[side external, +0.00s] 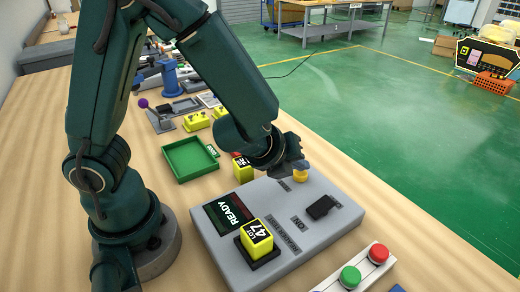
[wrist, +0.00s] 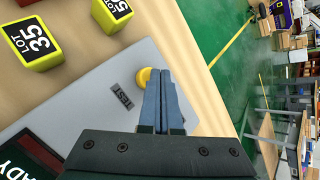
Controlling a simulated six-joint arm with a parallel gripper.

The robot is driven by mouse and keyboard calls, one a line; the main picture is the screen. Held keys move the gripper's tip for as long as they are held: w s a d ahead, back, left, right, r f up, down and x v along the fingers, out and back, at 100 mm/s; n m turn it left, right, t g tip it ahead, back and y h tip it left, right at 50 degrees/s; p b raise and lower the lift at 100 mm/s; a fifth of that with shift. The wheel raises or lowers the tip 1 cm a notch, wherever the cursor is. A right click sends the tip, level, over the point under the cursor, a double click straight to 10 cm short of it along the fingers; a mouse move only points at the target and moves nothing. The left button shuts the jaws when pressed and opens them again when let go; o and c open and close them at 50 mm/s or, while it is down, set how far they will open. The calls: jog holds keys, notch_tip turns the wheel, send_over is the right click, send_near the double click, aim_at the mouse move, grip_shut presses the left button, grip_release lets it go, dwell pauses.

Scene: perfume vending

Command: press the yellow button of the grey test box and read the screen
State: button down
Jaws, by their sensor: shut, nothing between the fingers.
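The grey test box (side external: 300,262) stands on the wooden table, and it also shows in the wrist view (wrist: 100,118). Its yellow button (side external: 300,175) is at the far edge, beside a TEST label in the wrist view (wrist: 122,96). My gripper (side external: 296,165) is shut and empty, with its fingertips right at the button; in the wrist view they partly cover it. I cannot tell whether they touch it or whether it is pressed in. The screen (side external: 230,213) reads READY. A yellow perfume block marked LOT 47 (side external: 256,238) sits on a black pad on the box. A black switch (side external: 320,207) is beside an ON label.
Yellow lot blocks, one marked LOT 35 (wrist: 33,44), stand on the table beyond the box. A green tray (side external: 190,160) lies behind it. A control box with green and red buttons (side external: 362,268) is at the front right.

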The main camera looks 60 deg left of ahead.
aim_at(298, 176)
jog(key=shift+f, duration=0.4)
dwell(0.6)
jog(key=shift+r, duration=0.9)
jog(key=shift+r, duration=0.1)
jog(key=shift+r, duration=2.4)
